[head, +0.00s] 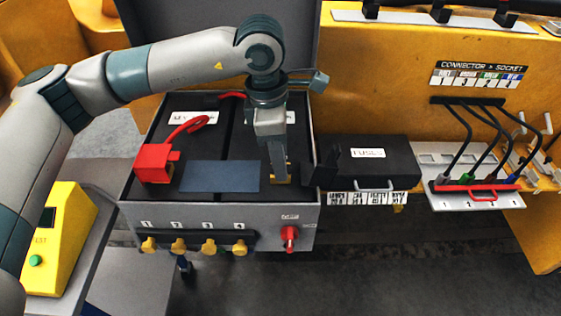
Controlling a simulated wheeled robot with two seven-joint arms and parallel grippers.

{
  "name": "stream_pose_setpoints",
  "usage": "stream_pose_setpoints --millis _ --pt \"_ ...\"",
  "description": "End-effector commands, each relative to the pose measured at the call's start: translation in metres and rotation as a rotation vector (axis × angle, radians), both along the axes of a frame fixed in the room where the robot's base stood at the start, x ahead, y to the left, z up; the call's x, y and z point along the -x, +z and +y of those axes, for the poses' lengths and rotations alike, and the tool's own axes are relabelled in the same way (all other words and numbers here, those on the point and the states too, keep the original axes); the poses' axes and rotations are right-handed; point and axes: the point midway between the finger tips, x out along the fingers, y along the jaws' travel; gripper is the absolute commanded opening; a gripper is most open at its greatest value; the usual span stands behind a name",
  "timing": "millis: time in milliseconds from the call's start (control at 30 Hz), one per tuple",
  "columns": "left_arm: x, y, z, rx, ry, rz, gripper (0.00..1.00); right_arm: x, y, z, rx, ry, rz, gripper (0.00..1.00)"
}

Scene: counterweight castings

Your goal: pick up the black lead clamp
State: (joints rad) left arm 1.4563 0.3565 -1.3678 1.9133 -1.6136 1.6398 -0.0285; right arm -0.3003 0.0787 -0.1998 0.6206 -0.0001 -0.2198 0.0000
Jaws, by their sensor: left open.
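My left gripper (278,172) reaches down over the right side of the dark-topped battery box (155,216), and its jaws are open. Its fingertips are close above a small yellow-brass piece on the box top; I cannot tell if they touch it. A dark, blocky shape that looks like the black lead clamp (323,175) is just right of the fingers, at the box's right edge against the fuse box. Its outline blends into the dark surfaces. The red clamp (155,163) with its red lead sits on the box's left side. My right gripper is out of view.
The black fuse box (388,163) stands to the right. A connector panel (477,202) with black cables and a red bar is farther right. A yellow tester (58,240) stands at lower left. Yellow knobs (209,247) and a red switch (289,235) project from the box front.

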Motion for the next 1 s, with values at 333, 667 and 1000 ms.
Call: stream_pose_setpoints --millis 333,667,1000 --pt "-0.0001 -0.0074 -0.0009 0.001 -0.001 -0.001 0.41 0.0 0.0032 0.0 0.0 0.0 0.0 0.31" --pt "-0.0002 -0.0071 -0.0009 0.001 -0.001 -0.001 0.19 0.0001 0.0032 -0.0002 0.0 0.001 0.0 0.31" --pt "-0.0003 -0.0064 -0.001 0.001 -0.001 -0.002 0.08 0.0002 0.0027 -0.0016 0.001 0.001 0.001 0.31"
